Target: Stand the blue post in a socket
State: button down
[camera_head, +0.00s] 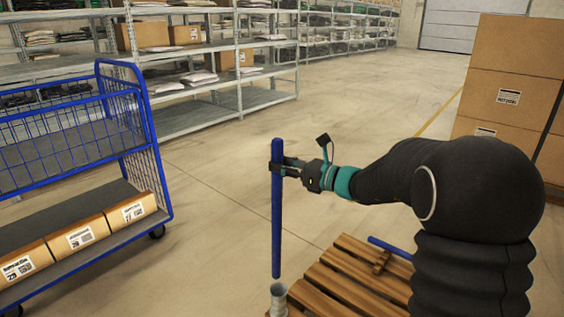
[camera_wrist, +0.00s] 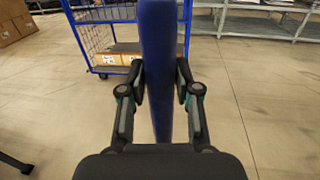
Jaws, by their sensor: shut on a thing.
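The blue post (camera_head: 277,215) is held upright in the head view, and it also shows in the wrist view (camera_wrist: 160,60). My gripper (camera_head: 277,166) is shut on the post's upper part; its two fingers flank the post in the wrist view (camera_wrist: 160,82). A grey round socket (camera_head: 278,298) stands at the left edge of the wooden pallet, cut by the bottom of the head view. The post's lower end is just above the socket's mouth in the picture; I cannot tell the exact gap or alignment in depth.
A wooden pallet (camera_head: 345,290) lies below my arm, with another blue bar (camera_head: 390,247) at its far side. A blue cart (camera_head: 150,165) with boxes stands left. Stacked cartons (camera_head: 510,60) stand right. Shelving (camera_head: 215,85) lines the back. The floor between is clear.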

jog(key=b, duration=0.2)
send_over(281, 210)
jog(key=shift+d+f, duration=0.15)
jog(key=shift+f, duration=2.2)
jog(key=shift+f+b, duration=3.55)
jog(key=shift+f, duration=1.3)
jog(key=c, duration=0.7)
grip_release()
jog(key=shift+c, duration=0.2)
jog(key=v, duration=1.2)
